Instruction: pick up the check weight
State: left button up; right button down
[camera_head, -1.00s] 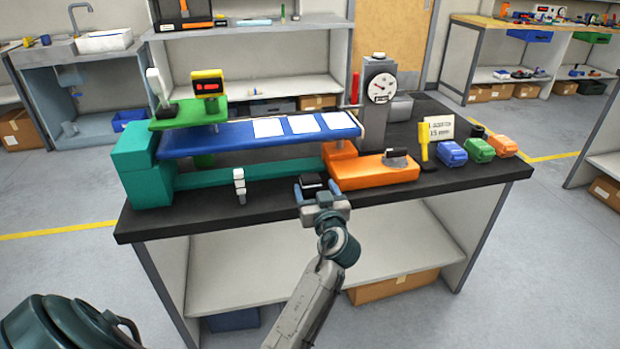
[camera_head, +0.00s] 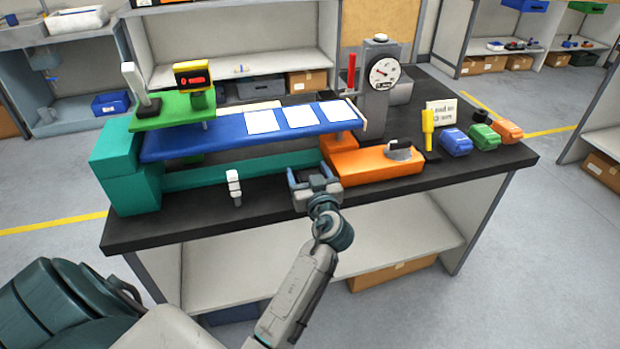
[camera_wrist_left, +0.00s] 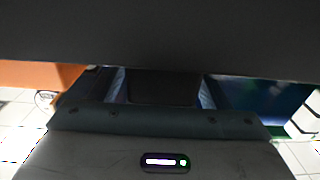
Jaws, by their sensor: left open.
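My left gripper (camera_head: 311,176) is open at the front edge of the black bench top, just left of the orange base. A dark block (camera_wrist_left: 165,88) shows between its two fingers in the left wrist view, with gaps on both sides. It seems to be the check weight, though the views do not name it. In the head view this block is mostly hidden by the gripper. My right gripper is not in view.
The orange base (camera_head: 375,166) is close on the right. A small pale upright piece (camera_head: 234,187) stands to the left. The blue flap (camera_head: 200,142) with white sheets and the teal fixture (camera_head: 127,185) lie behind. Blue, green and orange blocks sit far right.

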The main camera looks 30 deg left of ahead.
pick_arm(q)
jog(key=c, duration=1.2)
jog(key=shift+c, duration=0.2)
jog(key=shift+r, duration=0.15)
